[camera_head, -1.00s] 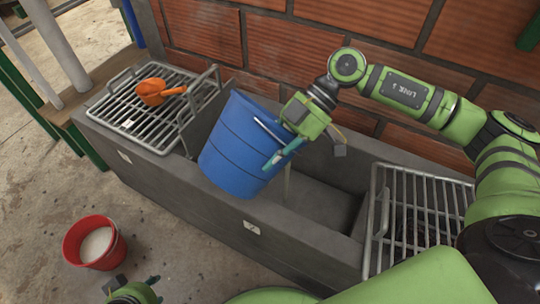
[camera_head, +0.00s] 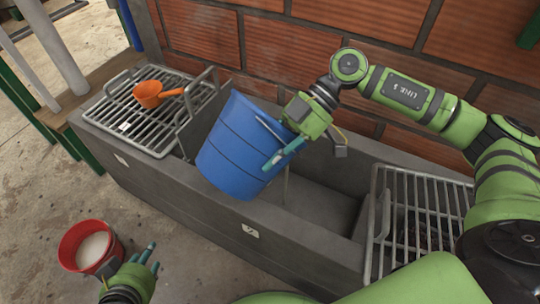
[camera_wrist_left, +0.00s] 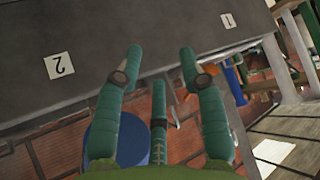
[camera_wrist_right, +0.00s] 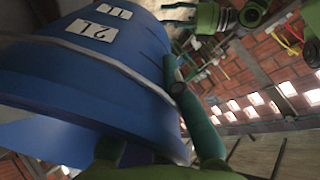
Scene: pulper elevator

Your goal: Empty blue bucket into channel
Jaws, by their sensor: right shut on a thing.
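The blue bucket (camera_head: 236,150) hangs tilted over the open concrete channel (camera_head: 310,200) in the head view. My right gripper (camera_head: 283,152) is shut on its rim and handle side. The bucket fills much of the right wrist view (camera_wrist_right: 110,70); whether anything is inside it is hidden. My left gripper (camera_head: 146,262) is low at the front left, beside the red bucket. In the left wrist view its fingers (camera_wrist_left: 160,70) are spread and nothing lies between them; a small part of the blue bucket (camera_wrist_left: 118,135) shows behind them.
A red bucket (camera_head: 72,255) with pale contents stands on the floor at the left. An orange scoop (camera_head: 150,94) lies on the left metal grate (camera_head: 130,125). Another grate (camera_head: 385,240) covers the channel's right part. A brick wall (camera_head: 290,50) stands behind.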

